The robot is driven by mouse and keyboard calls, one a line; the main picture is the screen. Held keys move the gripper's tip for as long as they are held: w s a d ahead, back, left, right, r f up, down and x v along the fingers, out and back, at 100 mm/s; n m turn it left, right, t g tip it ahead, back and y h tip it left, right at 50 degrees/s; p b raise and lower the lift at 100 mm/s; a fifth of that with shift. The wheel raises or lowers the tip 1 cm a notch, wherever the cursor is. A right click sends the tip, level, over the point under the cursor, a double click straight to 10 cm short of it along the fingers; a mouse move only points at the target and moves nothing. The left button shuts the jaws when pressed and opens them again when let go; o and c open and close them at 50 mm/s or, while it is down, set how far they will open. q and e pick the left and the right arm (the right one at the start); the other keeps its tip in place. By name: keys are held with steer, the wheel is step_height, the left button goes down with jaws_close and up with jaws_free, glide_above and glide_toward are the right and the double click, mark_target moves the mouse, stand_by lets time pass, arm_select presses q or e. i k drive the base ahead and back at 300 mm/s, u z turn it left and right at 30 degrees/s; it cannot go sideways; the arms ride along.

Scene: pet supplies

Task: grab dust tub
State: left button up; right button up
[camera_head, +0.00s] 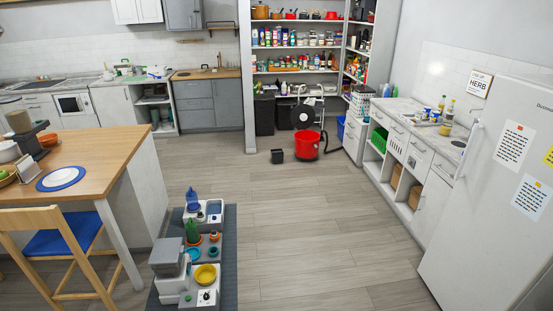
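A round red tub (307,150) stands upright on the wooden floor in front of the pantry shelves, and it best fits the dust tub. Neither of my grippers is in view, and nothing is seen touching the tub.
A grey mat (228,265) with pet feeders and bowls lies at front left. A wooden island (105,150) and chair (62,262) stand left. White cabinets (415,160) and a fridge (490,200) line the right. The floor (310,225) between is clear.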

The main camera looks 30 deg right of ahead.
mark_target(277, 156)
steer(key=z, duration=0.25)
steer(key=i, duration=0.7)
steer(key=z, duration=0.9)
steer(key=i, duration=2.1)
steer(key=z, duration=0.6)
steer(key=i, duration=2.35)
steer(key=u, duration=0.35)
steer(key=i, duration=2.15)
steer(key=u, duration=1.6)
steer(key=i, duration=1.45)
steer(key=u, duration=0.85)
